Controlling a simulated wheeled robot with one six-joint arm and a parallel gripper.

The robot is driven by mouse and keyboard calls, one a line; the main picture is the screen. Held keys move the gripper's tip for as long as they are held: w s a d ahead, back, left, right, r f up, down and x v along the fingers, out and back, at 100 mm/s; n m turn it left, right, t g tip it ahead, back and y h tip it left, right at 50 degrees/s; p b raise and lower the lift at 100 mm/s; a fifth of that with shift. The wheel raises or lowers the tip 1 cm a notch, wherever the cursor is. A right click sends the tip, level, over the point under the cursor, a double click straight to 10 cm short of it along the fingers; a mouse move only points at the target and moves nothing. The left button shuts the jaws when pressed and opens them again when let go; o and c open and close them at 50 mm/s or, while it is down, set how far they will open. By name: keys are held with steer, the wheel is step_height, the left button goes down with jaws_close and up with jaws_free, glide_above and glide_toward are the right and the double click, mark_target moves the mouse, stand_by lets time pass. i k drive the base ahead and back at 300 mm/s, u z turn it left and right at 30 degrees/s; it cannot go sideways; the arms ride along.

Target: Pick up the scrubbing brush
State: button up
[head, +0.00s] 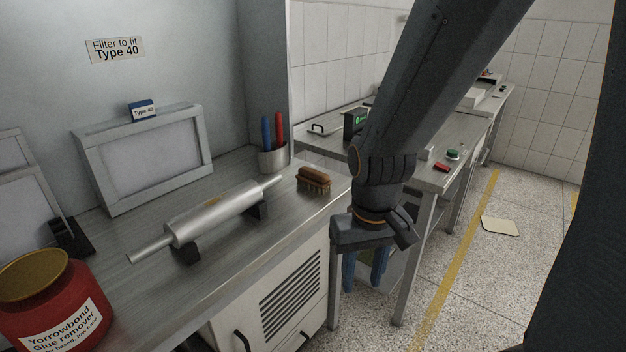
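The scrubbing brush (314,180) lies on the metal worktop (275,233) near its right end. It has a brown wooden back and pale bristles that face down. My gripper (366,275) hangs to the right of the brush, in front of the worktop's right end, with its blue fingers pointing down. The gripper and the brush are apart. The two fingers show a narrow gap between them, and nothing shows held there.
A metal roller (212,214) rests on dark supports left of the brush. A cup (273,159) with blue and red tools stands behind it. A framed filter (146,160) leans at the back, and a red tub (55,308) stands at front left. Open floor (480,290) is on the right.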

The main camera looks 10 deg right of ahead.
mark_target(320, 183)
steer(key=z, duration=0.3)
steer(key=i, duration=0.95)
steer(key=z, duration=0.85)
